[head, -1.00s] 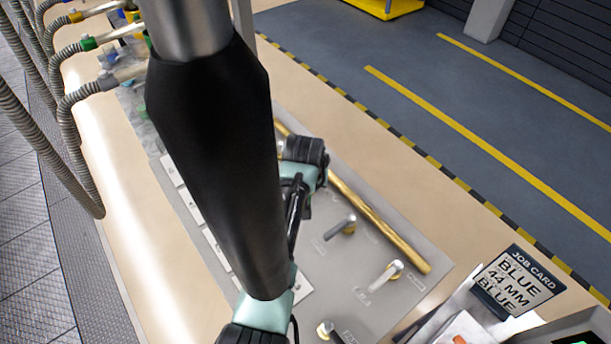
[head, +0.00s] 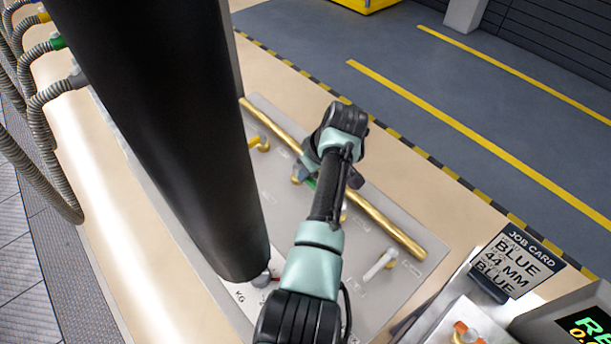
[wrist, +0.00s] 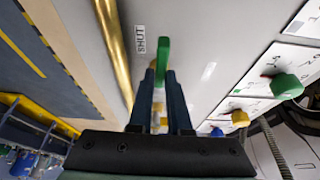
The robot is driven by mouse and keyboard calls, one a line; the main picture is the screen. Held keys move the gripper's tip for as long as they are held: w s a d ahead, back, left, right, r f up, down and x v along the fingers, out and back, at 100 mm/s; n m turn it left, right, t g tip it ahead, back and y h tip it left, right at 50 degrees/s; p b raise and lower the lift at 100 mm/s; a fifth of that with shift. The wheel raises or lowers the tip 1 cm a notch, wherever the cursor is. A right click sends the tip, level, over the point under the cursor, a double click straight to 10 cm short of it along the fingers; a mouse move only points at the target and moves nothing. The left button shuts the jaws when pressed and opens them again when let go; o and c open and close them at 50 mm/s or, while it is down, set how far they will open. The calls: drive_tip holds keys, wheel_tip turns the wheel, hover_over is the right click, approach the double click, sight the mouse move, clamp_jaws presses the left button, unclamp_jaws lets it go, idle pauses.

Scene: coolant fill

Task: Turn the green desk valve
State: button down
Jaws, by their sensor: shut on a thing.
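The green desk valve's lever (wrist: 163,55) shows between and beyond my fingertips in the wrist view, beside a brass pipe (wrist: 115,45). A small green part of it (head: 311,183) shows under my arm in the head view. My gripper (wrist: 163,78) is shut on this lever. In the wrist view the lever runs roughly the same way as the pipe. A label reading SHUT (wrist: 140,39) lies just left of it. The valve's base is mostly hidden by my fingers and arm.
A yellow valve (head: 260,144) and a white-handled valve (head: 378,264) stand along the same pipe. Green (wrist: 285,85) and yellow (wrist: 239,118) dial knobs sit on white scales. A job card (head: 516,266) stands at right. Ribbed hoses (head: 40,175) hang at left.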

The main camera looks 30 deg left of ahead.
drive_tip(key=shift+w+n, duration=0.1)
drive_tip(key=shift+n, duration=0.2)
drive_tip(key=c, duration=0.9)
unclamp_jaws()
drive_tip(key=shift+o, duration=0.2)
drive_tip(key=shift+d+r, duration=0.1)
drive_tip(key=shift+r, duration=0.05)
drive_tip(key=b+v, duration=0.1)
drive_tip(key=v, duration=1.1)
drive_tip(key=shift+d+r, duration=0.15)
drive_tip(key=shift+r, duration=0.2)
